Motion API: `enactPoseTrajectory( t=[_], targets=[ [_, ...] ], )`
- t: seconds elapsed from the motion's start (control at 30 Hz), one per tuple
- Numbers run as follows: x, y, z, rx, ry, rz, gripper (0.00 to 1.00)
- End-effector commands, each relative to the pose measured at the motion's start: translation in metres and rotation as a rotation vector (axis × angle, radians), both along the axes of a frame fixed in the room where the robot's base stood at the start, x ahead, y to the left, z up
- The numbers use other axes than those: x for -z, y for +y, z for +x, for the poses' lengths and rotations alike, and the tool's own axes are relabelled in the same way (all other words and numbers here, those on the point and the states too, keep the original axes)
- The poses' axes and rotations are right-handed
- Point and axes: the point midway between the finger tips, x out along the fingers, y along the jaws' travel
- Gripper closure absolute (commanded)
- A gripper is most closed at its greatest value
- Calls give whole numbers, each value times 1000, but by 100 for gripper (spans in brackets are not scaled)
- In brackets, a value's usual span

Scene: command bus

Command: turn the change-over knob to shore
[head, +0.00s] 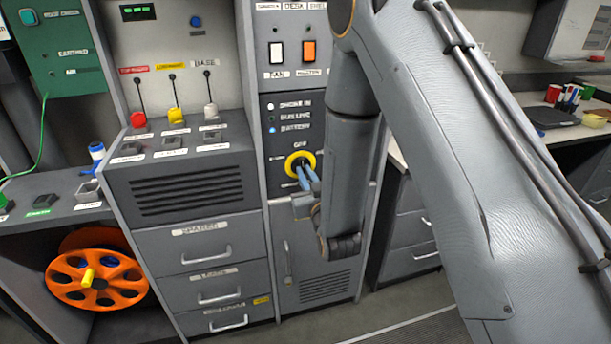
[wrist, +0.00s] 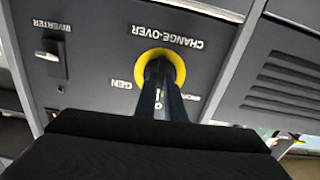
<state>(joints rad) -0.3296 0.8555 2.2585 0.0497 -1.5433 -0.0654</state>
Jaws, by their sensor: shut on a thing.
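The change-over knob has a yellow ring (head: 291,160) and sits on the dark panel of the tall cabinet in the head view. My gripper (head: 304,172) reaches it from the lower right, with its blue-grey fingers shut on the knob's middle. In the wrist view the ring (wrist: 143,61) shows upside down under the CHANGE-OVER label (wrist: 168,37), and my gripper's fingers (wrist: 161,74) cover its centre. The GEN label (wrist: 122,84) is on the left there, and a partly hidden label (wrist: 188,98) is on the right. The knob's pointer is hidden, so its setting cannot be read.
Above the knob are indicator lamps, the lowest lit blue (head: 271,131), and white and orange rocker switches (head: 309,51). An INVERTER switch (wrist: 55,66) is beside the knob in the wrist view. Drawers (head: 208,253) stand left, and an orange reel (head: 70,290) lies lower left.

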Motion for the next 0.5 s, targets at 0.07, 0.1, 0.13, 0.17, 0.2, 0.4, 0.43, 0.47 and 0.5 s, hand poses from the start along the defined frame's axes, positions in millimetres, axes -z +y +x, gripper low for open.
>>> enactPoseTrajectory(
  t=[0.07, 0.1, 0.13, 0.17, 0.2, 0.4, 0.43, 0.47, 0.5],
  targets=[
    [0, 0, 0, 0, -19, -67, 100],
    [0, 0, 0, 0, -30, -105, 100],
    [0, 0, 0, 0, -38, -132, 100],
    [0, 0, 0, 0, -46, -159, 100],
    [0, 0, 0, 0, -56, -196, 100],
    [0, 0, 0, 0, -108, -379, 100],
    [0, 0, 0, 0, -116, -406, 100],
    [0, 0, 0, 0, -123, -433, 100],
    [0, 0, 0, 0, -134, -469, 100]
  ],
)
